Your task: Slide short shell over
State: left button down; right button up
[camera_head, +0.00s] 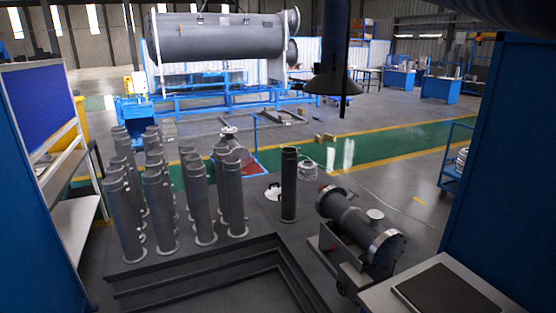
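A dark flanged shell (352,222) lies on its side on a low wheeled stand at the right of the middle, with a bright metal flange at each end and a short branch on top. A narrow dark tube (289,186) stands upright and alone to its left. Several grey flanged tubes (203,200) stand upright in rows farther left. I cannot tell which of these is the short shell. Neither of my grippers can be made out, and nothing is seen touching the shells.
A dark hanging column (335,50) with a flared lower end drops in at the top middle. A dark stepped frame (200,275) lies in front of the tubes. A grey table (450,268) with a dark plate stands front right. Blue panels flank both sides. The green floor lane is mostly clear.

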aim_at(290, 156)
jog(key=i+j+u, duration=0.25)
jog(key=i, duration=1.65)
jog(key=l, duration=0.1)
